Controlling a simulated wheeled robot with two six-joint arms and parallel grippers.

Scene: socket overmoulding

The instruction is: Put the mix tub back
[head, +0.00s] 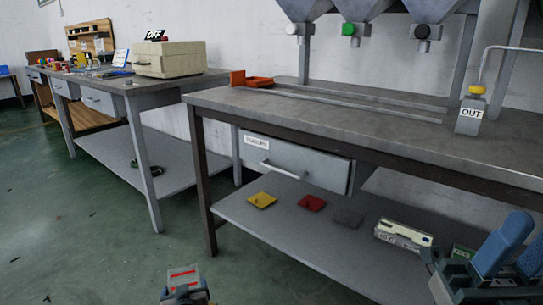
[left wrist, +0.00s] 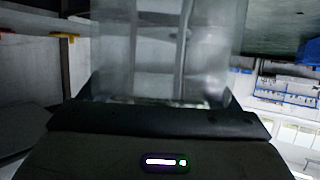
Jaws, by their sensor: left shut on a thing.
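In the left wrist view a clear, see-through tub (left wrist: 165,55), which I take to be the mix tub, stands between the dark jaws of my left gripper (left wrist: 165,112). The gripper is shut on it. The tub's top runs out of the picture, and its contents cannot be told. The tub does not show clearly in the head view.
Hoppers hang above. Its lower shelf (head: 285,238) carries coloured plates and a pale box (head: 403,235).

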